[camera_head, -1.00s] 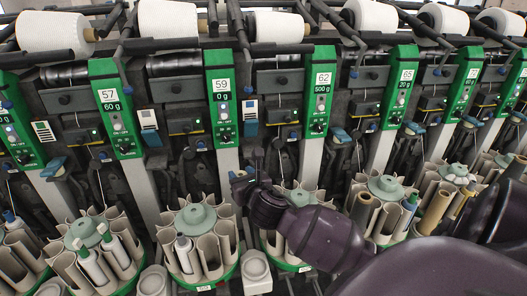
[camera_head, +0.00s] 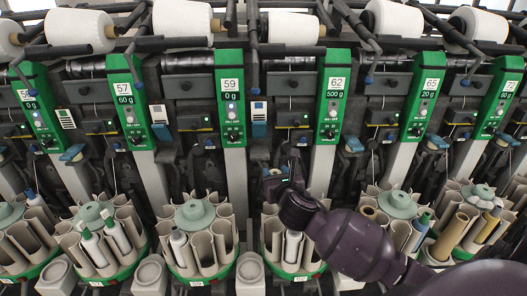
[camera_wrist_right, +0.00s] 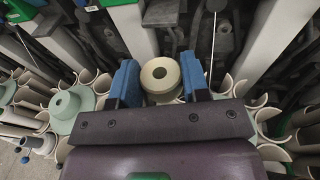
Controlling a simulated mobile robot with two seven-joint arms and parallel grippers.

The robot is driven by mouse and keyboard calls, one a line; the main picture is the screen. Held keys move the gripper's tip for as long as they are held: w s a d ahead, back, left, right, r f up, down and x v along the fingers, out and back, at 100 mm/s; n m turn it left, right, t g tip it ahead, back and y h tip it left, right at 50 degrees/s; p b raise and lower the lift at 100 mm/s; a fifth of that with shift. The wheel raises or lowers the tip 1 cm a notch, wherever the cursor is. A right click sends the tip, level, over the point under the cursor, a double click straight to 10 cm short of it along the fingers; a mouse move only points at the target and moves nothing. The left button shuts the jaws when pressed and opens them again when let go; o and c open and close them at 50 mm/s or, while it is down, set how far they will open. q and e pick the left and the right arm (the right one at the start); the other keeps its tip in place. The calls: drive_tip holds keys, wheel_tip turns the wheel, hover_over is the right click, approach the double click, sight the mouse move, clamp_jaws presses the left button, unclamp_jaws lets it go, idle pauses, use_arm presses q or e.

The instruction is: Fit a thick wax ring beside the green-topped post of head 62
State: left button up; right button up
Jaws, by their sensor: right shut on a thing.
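Head 62 has a green-topped post (camera_head: 333,100) marked "62" and "500 g", right of centre in the head view. My right gripper (camera_head: 284,174) is in front of the machine, below and left of this post's green panel. In the right wrist view its blue fingers are shut on a thick cream wax ring (camera_wrist_right: 160,90), with the ring's round hole facing the camera. In the head view the ring is small and hard to make out at the fingertips. I cannot tell whether the ring touches the machine. My left gripper is not in view.
Neighbouring green posts of head 59 (camera_head: 231,100) and head 65 (camera_head: 422,100) stand on either side. White yarn cones (camera_head: 292,28) line the top. Round magazines of cream tubes (camera_head: 197,232) stand along the bottom, one beneath my right wrist.

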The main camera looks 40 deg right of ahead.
drive_tip(key=b, duration=0.1)
approach(260, 155)
drive_tip(key=w+d+r, duration=0.3)
drive_tip(key=w, duration=0.4)
drive_tip(key=shift+b+x, duration=0.3)
drive_tip(key=shift+x, duration=0.65)
drive_tip(key=shift+w+f, duration=0.4)
drive_tip(key=shift+f, duration=0.3)
drive_tip(key=shift+s, duration=0.1)
drive_tip(key=shift+f, duration=0.1)
drive_tip(key=o, duration=0.9)
